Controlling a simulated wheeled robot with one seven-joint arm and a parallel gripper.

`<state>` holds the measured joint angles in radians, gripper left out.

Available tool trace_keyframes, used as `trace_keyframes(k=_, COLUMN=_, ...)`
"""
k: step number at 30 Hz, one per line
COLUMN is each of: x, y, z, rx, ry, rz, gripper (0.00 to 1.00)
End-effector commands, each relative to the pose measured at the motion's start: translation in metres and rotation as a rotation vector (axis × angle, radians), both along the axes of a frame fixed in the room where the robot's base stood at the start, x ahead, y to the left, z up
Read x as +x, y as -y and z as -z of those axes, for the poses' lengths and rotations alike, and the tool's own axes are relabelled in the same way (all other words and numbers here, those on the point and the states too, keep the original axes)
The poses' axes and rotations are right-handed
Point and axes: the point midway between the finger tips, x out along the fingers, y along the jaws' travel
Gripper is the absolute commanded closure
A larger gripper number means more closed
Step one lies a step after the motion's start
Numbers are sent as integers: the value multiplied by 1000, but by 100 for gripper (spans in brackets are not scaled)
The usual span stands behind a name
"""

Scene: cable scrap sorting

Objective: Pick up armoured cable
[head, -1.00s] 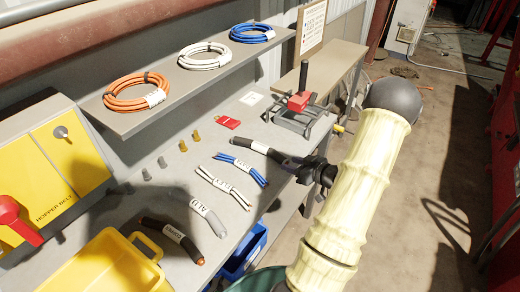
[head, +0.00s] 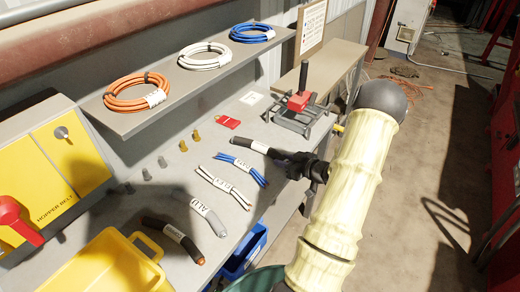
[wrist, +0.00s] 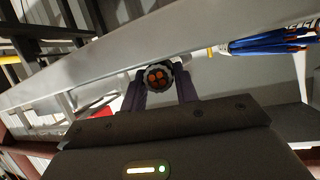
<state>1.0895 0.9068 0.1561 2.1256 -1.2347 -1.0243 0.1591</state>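The armoured cable (head: 247,143), a short dark piece with a white label, is near the bench's right edge in the head view. In the wrist view its cut end (wrist: 160,76) shows several copper-coloured cores in a dark sheath and points toward the camera. My gripper (wrist: 161,92) has one finger on each side of this end, with little or no gap. Whether the fingers press on it is unclear. In the head view my gripper (head: 296,162) is at the cable's right end and hides it. I cannot tell whether the cable is clear of the bench.
Blue (head: 241,167), white (head: 222,186), grey (head: 207,214) and black copper-ended (head: 175,238) cable pieces lie nearby on the bench. A red-topped clamp tool (head: 299,103) stands behind my gripper. A yellow bin (head: 110,262) is at front left, and a blue bin (head: 245,250) hangs lower.

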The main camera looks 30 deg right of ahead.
Motion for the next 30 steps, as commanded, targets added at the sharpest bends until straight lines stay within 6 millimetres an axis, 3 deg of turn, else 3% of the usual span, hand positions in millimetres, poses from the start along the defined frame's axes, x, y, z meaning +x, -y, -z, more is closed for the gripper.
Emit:
trace_keyframes(k=14, x=1, y=0, z=-9, rx=-3, ry=5, rz=-1, gripper=100)
trace_keyframes(k=30, x=1, y=0, z=-93, rx=-4, ry=4, rz=-1, gripper=100)
